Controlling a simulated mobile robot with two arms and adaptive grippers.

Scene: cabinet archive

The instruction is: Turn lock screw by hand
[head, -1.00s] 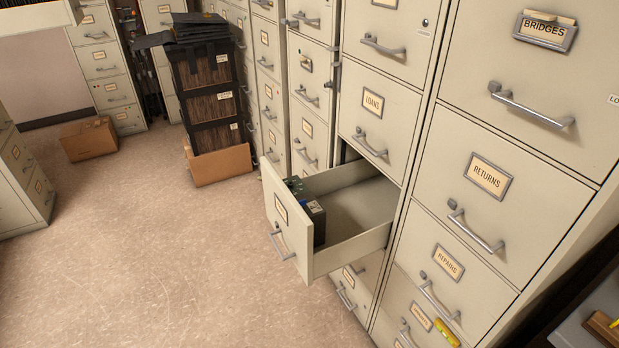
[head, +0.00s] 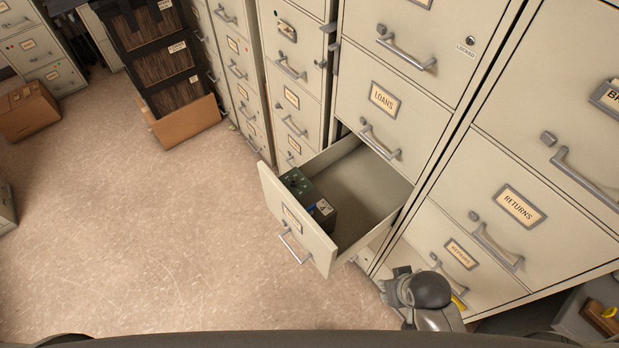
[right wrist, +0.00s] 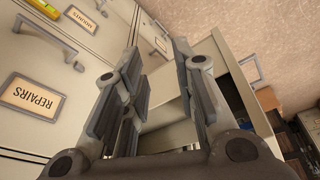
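No part can be made out as the lock screw for certain. A dark green box (head: 312,196) with a white label stands at the front end of the open drawer (head: 362,180); small details on its top are too small to tell. A round dark keyhole lock (head: 470,41) marked LOCKED is on the cabinet face at upper right. My right gripper (head: 392,282) is low, below the open drawer and in front of the cabinets. In the right wrist view the right gripper (right wrist: 160,55) has its fingers apart with nothing between them. My left gripper is not in view.
Closed drawers labelled LOANS (head: 384,98), RETURNS (head: 517,206) and REPAIRS (right wrist: 33,95) have protruding handles. The open drawer juts into the aisle. A dark file rack (head: 165,70) and a cardboard box (head: 28,110) stand farther back. The floor (head: 140,230) at left is clear.

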